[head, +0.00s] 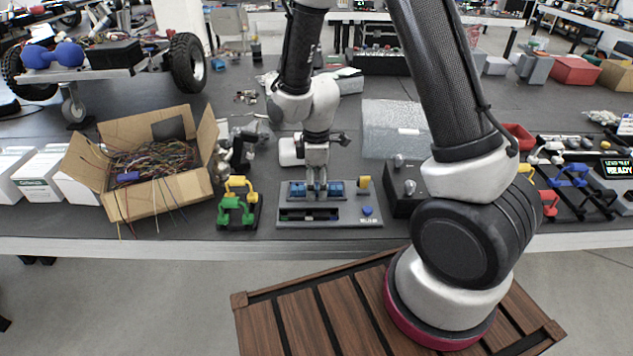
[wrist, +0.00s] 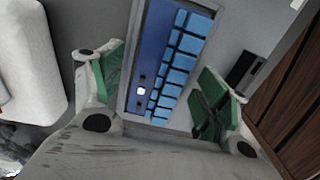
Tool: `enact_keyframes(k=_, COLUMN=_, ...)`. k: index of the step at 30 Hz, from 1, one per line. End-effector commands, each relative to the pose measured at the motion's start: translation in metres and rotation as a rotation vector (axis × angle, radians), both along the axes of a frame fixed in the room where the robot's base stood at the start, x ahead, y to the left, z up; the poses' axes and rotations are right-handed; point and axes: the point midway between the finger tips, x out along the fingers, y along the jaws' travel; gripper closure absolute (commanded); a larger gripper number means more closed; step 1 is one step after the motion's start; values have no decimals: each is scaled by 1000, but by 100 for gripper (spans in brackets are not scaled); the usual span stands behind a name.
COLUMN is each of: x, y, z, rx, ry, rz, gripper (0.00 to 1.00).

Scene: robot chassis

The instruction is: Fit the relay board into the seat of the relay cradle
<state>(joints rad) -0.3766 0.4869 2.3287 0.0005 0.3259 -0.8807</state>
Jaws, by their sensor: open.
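The relay board (head: 298,190) is blue and lies at the back of a grey plate, the relay cradle (head: 370,192). In the wrist view the board (wrist: 165,60) shows rows of light blue blocks and a small white light. A long dark slot, likely the seat (head: 308,215), is in the plate's front part and looks empty. My gripper (head: 317,194) points down over the middle of the board. In the wrist view its green-padded fingers (wrist: 158,85) are apart, one on each side of the board. I cannot tell whether they touch it.
A yellow block (head: 363,182) and a blue knob (head: 367,210) are on the plate's right side. A green and yellow stand (head: 238,203) is to its left, beyond it a cardboard box of wires (head: 150,165). A black box with knobs (head: 404,190) stands close on the right.

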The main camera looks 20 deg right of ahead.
Motion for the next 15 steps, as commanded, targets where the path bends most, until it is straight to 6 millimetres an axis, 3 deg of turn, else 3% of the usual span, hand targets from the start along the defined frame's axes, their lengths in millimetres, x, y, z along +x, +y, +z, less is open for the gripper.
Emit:
enact_keyframes(k=5, x=1, y=0, z=9, rx=1, ry=-3, rz=0, gripper=25)
enact_keyframes(k=15, x=2, y=1, z=81, rx=2, ry=-6, rz=0, gripper=25)
